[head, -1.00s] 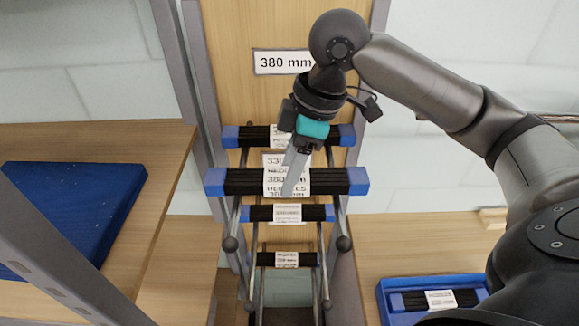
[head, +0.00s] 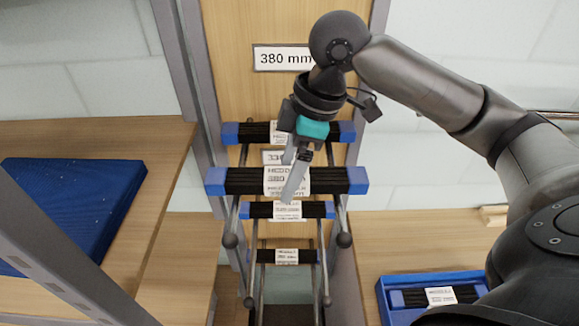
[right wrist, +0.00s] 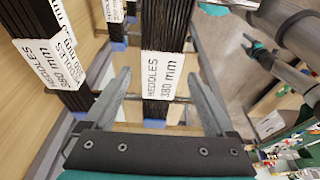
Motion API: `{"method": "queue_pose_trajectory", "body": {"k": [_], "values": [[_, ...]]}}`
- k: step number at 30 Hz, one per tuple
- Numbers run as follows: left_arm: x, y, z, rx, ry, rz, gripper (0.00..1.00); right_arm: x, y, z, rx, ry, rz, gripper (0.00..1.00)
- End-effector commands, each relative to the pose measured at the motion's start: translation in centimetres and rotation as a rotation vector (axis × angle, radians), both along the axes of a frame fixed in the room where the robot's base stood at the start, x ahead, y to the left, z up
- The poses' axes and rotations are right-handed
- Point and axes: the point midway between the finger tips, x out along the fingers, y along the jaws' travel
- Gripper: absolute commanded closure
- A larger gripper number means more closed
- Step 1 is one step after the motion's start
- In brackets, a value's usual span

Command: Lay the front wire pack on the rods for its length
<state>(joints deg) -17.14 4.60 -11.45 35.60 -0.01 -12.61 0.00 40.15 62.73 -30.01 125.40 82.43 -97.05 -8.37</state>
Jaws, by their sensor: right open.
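A black wire pack with blue ends and a white label (head: 240,181) lies across the upper pair of grey rods (head: 342,215), in front of a sign reading 380 mm (head: 282,59). My right gripper (head: 292,182) is open at the middle of this pack, with its fingers over the label. In the right wrist view a pack labelled HEDDLES 380 mm (right wrist: 165,75) shows between the spread fingers (right wrist: 160,98), with gaps on both sides. Another wire pack (head: 440,297) sits in a blue tray (head: 383,304) at the lower right.
Another pack (head: 255,133) lies behind on the upper rods. Further packs (head: 258,211) (head: 265,256) lie on lower rods. Round knobs end the rods. A grey upright (head: 183,75) and a shelf with a blue slab (head: 85,190) stand at left.

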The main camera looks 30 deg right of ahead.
Motion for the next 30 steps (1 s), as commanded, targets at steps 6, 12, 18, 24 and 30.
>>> {"method": "queue_pose_trajectory", "body": {"k": [6,12,18,24,30], "values": [[0.0,0.0,0.0,0.000,0.001,0.000,0.37,-0.1,-0.1,0.5,-0.002,0.001,0.000,0.10],[-0.1,0.0,0.2,0.000,0.001,0.000,0.37,-0.4,-0.9,3.8,0.000,-0.004,-0.001,0.10],[-0.1,0.0,0.7,0.000,0.002,0.000,0.37,-1.1,-2.0,8.7,0.001,-0.007,-0.003,0.10],[-0.1,0.0,1.1,0.000,0.002,0.000,0.37,-1.7,-2.9,12.4,0.001,-0.005,-0.001,0.10],[-0.1,0.0,1.3,-0.001,0.002,0.000,0.37,-2.1,-3.4,14.3,0.001,0.000,-0.001,0.10]]}}
